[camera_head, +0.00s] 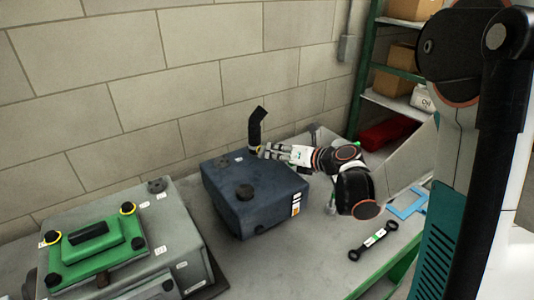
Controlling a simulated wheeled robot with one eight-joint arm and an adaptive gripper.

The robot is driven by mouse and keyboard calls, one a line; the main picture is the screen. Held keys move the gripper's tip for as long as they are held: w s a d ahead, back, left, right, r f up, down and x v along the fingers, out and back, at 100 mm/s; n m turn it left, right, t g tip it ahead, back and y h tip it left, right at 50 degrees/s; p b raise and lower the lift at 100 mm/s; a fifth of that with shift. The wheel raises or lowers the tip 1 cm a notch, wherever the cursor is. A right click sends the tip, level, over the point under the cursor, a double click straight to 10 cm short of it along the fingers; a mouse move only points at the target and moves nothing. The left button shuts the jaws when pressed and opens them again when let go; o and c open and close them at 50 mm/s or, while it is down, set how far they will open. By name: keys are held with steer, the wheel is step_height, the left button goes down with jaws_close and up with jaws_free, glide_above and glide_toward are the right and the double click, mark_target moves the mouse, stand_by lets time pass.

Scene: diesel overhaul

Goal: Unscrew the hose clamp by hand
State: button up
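A black bent hose (256,127) stands up behind the back edge of a dark blue box-shaped unit (245,185). A small yellow ring, possibly the hose clamp (255,149), shows at the hose's lower end; its details are too small to tell. My gripper (264,152) reaches in from the right, lying nearly level. Its fingertips are at the hose's lower end, beside or around the yellow part; I cannot tell which. The far side of the hose base is hidden, and the gap between the fingers is too small to judge.
A grey housing with a green cover (92,242) stands at the left on the grey bench. A double-ended wrench (373,241) and a light blue tool (408,205) lie at the right. A grey bin stands behind my arm. A brick wall closes the back.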

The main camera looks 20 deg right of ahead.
mark_target(265, 150)
steer(key=x, duration=0.5)
steer(key=shift+b, duration=0.3)
jaws_close()
